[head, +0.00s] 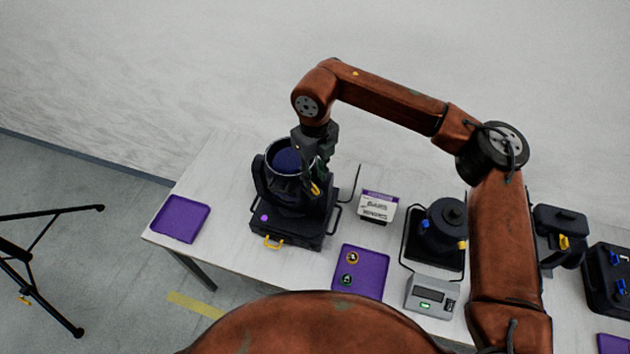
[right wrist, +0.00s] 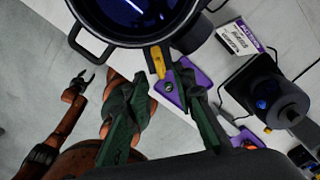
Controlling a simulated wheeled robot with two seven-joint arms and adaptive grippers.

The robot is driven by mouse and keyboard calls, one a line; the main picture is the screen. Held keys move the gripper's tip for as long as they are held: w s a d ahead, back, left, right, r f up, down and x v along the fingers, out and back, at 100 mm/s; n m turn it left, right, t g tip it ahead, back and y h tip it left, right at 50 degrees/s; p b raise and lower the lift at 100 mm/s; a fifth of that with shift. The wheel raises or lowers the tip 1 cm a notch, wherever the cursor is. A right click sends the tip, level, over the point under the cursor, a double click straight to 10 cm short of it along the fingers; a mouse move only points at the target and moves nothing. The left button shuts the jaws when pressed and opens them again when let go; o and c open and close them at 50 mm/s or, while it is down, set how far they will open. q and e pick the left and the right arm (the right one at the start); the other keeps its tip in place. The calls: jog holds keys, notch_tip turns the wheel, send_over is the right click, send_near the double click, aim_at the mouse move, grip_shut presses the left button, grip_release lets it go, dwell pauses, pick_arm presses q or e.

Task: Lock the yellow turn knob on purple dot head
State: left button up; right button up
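The purple dot head is a dark moving light on a black base (head: 285,232), with a purple dot (head: 264,217) on the base's front corner. Its yellow turn knob (head: 315,188) is on the right side of the head; in the right wrist view the knob (right wrist: 158,62) points down from the round housing. My right gripper (head: 318,170) is beside the head at the knob. In the right wrist view its green fingers (right wrist: 162,80) are spread, with the knob's lower end near the gap between the tips. My left gripper (right wrist: 82,80) appears small and open in the right wrist view, away from the table.
A purple tray (head: 180,219) lies left of the fixture. Another purple tray (head: 371,263) with small round parts lies to its right. A small white box (head: 378,206), a second dark fixture (head: 443,228) and a grey device (head: 432,296) stand further right. My right arm arches over the table.

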notch_tip(320, 180, up, 9)
dwell(0.3)
jog(key=shift+d+f, duration=0.1)
jog(key=shift+f, duration=0.05)
dwell(0.3)
